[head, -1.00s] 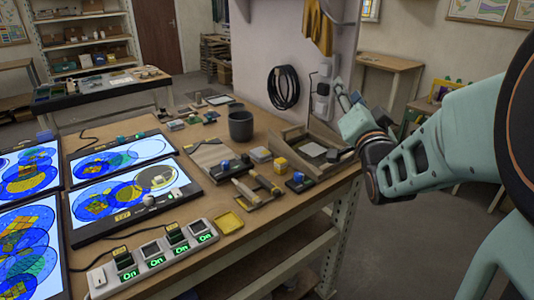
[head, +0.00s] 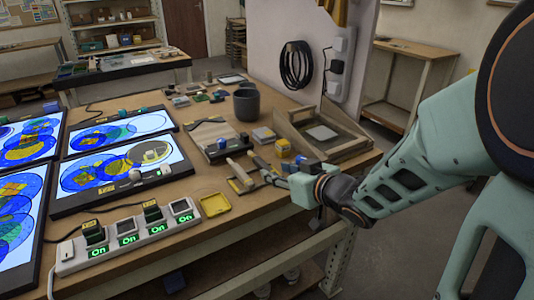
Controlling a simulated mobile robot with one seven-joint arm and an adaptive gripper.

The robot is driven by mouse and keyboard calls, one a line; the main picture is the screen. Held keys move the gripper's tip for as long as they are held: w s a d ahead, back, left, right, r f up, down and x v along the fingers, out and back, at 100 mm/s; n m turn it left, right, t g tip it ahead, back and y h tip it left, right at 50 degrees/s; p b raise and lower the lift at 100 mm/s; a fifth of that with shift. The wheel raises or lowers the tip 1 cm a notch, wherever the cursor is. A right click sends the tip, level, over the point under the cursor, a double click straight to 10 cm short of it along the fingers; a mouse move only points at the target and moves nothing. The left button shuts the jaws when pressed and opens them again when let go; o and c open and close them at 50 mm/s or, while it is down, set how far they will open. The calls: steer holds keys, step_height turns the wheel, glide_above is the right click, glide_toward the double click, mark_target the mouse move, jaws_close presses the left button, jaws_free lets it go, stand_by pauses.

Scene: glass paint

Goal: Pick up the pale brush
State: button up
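A pale-handled brush (head: 238,170) lies on a small dark rest near the front right part of the workbench, in the head view. A second, darker yellowish brush (head: 258,161) lies just to its right. My gripper (head: 270,177) reaches in from the right, low over the bench. Its fingertips are just right of the pale brush and seem apart from it. The fingers are small and overlap the clutter there, so their opening is unclear.
A blue and yellow item (head: 283,147) and a wooden tray (head: 350,150) stand close behind my gripper. A grey cup (head: 246,104) is farther back. A yellow dish (head: 214,204) and a power strip (head: 125,235) lie front left. Lit panels (head: 120,170) fill the left.

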mark_target(265, 165)
steer(key=b+x, duration=0.2)
steer(key=x, duration=0.5)
steer(key=shift+w+d, duration=0.15)
steer(key=shift+w, duration=0.25)
steer(key=shift+c, duration=0.3)
jaws_close()
